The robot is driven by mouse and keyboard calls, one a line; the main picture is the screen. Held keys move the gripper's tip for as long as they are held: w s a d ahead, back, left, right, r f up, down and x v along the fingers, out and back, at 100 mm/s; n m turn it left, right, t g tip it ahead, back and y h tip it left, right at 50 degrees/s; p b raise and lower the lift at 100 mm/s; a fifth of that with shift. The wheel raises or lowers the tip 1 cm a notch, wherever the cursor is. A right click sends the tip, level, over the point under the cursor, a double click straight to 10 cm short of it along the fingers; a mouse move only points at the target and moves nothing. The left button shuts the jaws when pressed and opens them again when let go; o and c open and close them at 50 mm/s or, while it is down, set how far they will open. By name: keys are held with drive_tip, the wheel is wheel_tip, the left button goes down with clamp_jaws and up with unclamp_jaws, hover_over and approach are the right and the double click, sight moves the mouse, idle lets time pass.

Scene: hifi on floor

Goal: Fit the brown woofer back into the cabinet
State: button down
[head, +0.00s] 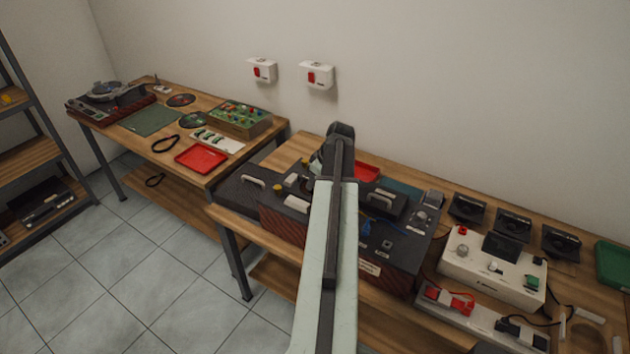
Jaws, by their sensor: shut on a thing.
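My arm reaches up the middle of the picture and ends in my gripper (336,150), dark grey, over the back of the right bench. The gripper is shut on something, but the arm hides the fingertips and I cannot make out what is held. Below and beside the arm lies a large dark-topped cabinet (398,262) with reddish-brown wooden sides. Its top carries handles, small knobs and a blue part, and the arm covers its middle. I cannot pick out the brown woofer, nor see its opening in the cabinet.
A red tray (366,172) sits behind the cabinet. Three dark units (513,222) stand along the wall. A white device (492,266) and a power strip (470,316) are at right, beside a green tray (613,264). The left bench (225,172) holds a turntable (110,100) and another red tray (201,158).

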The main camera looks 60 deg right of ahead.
drive_tip(key=c, duration=1.3)
unclamp_jaws()
drive_tip(key=p+v, duration=0.7)
drive_tip(key=v, duration=0.1)
drive_tip(key=shift+f, duration=0.1)
wheel_tip(320, 180, up, 8)
drive_tip(key=p, duration=0.8)
